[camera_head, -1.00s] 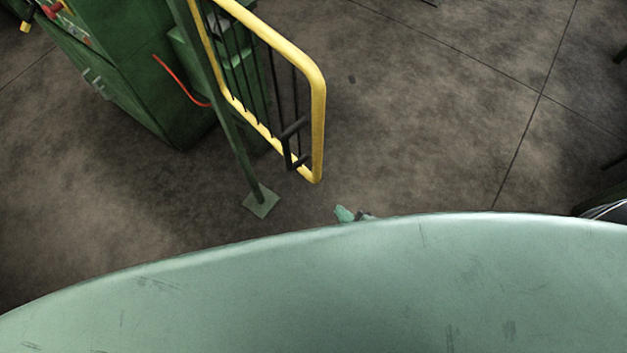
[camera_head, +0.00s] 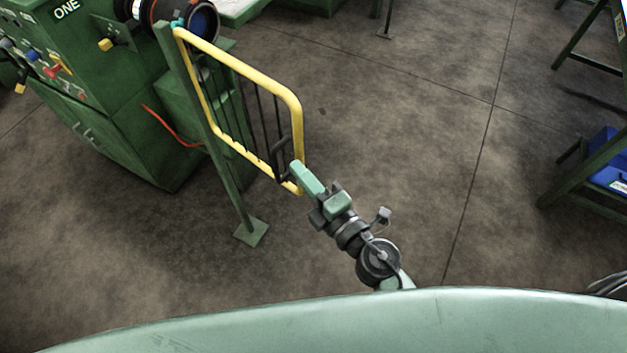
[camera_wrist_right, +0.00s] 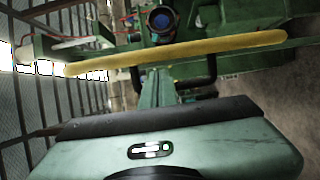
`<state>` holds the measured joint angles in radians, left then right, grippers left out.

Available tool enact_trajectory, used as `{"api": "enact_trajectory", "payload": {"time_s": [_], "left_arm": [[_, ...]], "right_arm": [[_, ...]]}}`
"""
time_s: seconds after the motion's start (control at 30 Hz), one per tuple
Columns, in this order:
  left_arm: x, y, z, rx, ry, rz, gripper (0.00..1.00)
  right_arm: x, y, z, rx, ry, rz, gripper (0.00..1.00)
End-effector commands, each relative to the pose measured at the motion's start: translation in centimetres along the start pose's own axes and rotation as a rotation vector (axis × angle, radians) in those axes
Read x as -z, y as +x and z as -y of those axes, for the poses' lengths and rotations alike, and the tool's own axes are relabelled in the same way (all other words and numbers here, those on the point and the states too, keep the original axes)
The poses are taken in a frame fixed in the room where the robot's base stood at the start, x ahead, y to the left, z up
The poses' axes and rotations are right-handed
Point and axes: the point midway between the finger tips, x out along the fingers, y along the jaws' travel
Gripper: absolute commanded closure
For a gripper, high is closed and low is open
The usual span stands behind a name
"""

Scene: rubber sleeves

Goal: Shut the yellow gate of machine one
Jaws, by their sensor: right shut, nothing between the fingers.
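The yellow gate (camera_head: 243,69) has a yellow tube frame with dark bars and hangs from a green post (camera_head: 212,140) in front of the green machine marked ONE (camera_head: 110,100). It stands swung out from the post toward the lower right. My right gripper (camera_head: 297,168) is shut and empty, with its tip at the gate's free end, beside the dark handle. I cannot tell whether it touches. In the right wrist view the yellow gate tube (camera_wrist_right: 175,52) crosses the picture just beyond the gripper, with the dark handle (camera_wrist_right: 195,82) below it. My left gripper is out of view.
A red cable (camera_head: 168,130) hangs on the machine's side. The post's foot plate (camera_head: 251,233) stands on the floor. At the right are a green stand (camera_head: 585,170) and a blue box (camera_head: 608,160). The floor right of the gate is clear.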

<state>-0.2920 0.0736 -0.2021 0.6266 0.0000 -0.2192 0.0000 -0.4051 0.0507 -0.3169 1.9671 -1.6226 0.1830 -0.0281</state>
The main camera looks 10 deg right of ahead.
Motion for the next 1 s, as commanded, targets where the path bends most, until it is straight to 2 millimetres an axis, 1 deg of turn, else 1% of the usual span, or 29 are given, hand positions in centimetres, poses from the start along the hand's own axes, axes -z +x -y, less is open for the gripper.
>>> {"api": "enact_trajectory", "payload": {"time_s": [0.03,0.1,0.23,0.37,0.73,0.87,0.97,1.0], "left_arm": [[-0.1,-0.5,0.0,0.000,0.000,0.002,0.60],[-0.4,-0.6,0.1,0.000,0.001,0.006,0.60],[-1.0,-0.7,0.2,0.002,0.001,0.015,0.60],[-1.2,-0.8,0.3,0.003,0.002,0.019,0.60],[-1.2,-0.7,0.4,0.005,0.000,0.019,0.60],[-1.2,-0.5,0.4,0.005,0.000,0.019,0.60],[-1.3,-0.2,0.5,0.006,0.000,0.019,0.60],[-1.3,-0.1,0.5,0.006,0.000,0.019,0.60]], "right_arm": [[0.0,0.9,-0.3,-0.002,0.001,0.000,1.00],[0.0,1.8,-0.1,-0.001,0.000,0.000,1.00],[0.0,2.9,0.0,0.000,0.000,-0.001,1.00],[0.1,3.2,0.0,0.000,0.000,-0.001,1.00],[-0.2,3.3,0.1,0.000,0.000,-0.006,1.00],[-1.1,3.4,0.1,0.000,-0.005,-0.030,1.00],[-2.6,3.6,0.2,0.001,-0.009,-0.068,1.00],[-3.3,3.8,0.2,0.001,-0.010,-0.089,1.00]]}}
